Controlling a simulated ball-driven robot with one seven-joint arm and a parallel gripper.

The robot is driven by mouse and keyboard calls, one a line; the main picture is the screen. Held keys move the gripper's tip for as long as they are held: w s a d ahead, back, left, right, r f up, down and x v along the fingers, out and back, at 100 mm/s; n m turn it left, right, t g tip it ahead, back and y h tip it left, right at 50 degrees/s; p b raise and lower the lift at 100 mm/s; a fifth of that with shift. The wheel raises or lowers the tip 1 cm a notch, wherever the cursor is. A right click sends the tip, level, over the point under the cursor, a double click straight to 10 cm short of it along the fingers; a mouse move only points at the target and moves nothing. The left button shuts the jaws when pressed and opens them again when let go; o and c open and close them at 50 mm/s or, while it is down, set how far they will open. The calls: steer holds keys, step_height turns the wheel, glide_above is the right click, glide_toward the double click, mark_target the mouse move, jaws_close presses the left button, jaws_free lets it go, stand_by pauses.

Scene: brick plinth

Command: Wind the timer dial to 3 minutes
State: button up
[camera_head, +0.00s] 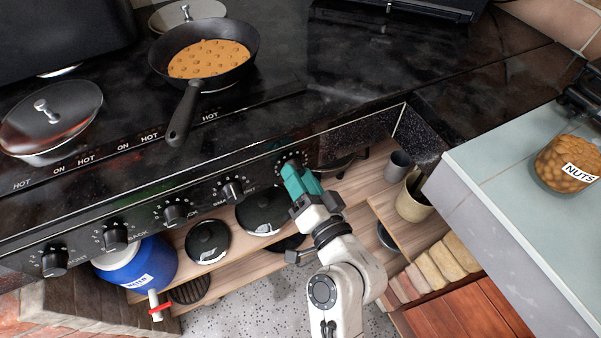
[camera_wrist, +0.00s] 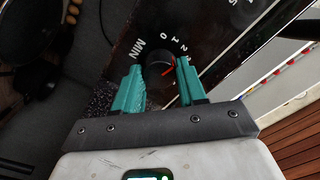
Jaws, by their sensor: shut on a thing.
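The timer dial is a small dark round knob (camera_wrist: 157,63) on the black front panel. In the wrist view the digits 0, 1 and 2 and the word MIN show around it, and a red mark shows on its right side. The 3 cannot be made out. My gripper (camera_wrist: 159,70) has its two teal fingers on either side of the knob, shut on it. In the head view my gripper (camera_head: 298,180) reaches the right end of the panel and hides most of the dial; part of its printed ring (camera_head: 291,157) shows above the fingers.
Several other knobs, such as this one (camera_head: 232,191), line the panel to the left. A frying pan (camera_head: 188,97) sits on the black stove top above. A counter with a nuts jar (camera_head: 567,163) is at right.

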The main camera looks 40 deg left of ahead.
steer(key=m+p, duration=0.2)
steer(key=m, duration=0.3)
steer(key=shift+m, duration=0.4)
stand_by(0.3)
steer(key=o, duration=1.1)
steer(key=shift+c, duration=0.2)
steer(key=shift+d, duration=0.1)
steer(key=v, duration=1)
steer(key=shift+s+d+b, duration=0.15)
steer(key=shift+d+b, duration=0.15)
steer(key=shift+b, duration=0.15)
steer(key=shift+f, duration=0.1)
